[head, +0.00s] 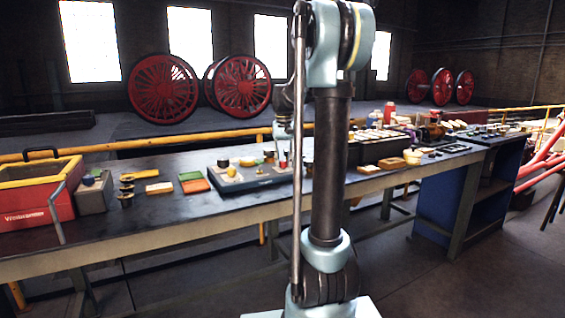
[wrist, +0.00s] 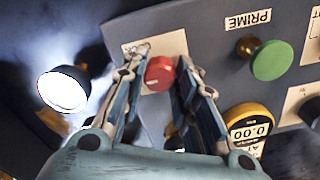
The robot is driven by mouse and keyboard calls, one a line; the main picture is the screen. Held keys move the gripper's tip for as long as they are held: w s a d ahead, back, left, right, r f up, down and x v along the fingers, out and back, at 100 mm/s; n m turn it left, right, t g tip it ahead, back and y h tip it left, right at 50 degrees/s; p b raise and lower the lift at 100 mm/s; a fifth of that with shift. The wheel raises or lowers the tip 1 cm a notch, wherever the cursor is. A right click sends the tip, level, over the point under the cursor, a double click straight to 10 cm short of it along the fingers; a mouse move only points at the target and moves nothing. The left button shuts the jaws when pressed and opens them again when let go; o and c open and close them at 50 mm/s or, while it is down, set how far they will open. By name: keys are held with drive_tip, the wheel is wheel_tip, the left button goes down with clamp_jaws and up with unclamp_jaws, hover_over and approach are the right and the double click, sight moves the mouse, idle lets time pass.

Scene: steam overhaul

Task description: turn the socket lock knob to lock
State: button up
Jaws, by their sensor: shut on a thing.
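A red round knob (wrist: 159,73) stands on the grey panel (wrist: 208,38) in the wrist view. It sits on a pale label plate (wrist: 172,43) whose wording is mostly covered, so I cannot read it as the socket lock. My gripper (wrist: 161,62) has one finger on each side of this knob and is shut on it. How far the knob is turned cannot be told. In the head view my gripper (head: 283,158) is over the right part of the panel box (head: 231,186) on the bench, partly hidden by my arm.
A lit lamp (wrist: 64,90) is close on the left. A red toolbox (head: 35,200) stands at the bench's left end.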

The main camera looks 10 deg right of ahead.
sight(284, 161)
drive_tip(key=shift+s, duration=0.2)
drive_tip(key=o, duration=1.1)
drive_tip(key=shift+w, duration=0.1)
wheel_tip(284, 161, up, 12)
drive_tip(key=shift+f, duration=0.1)
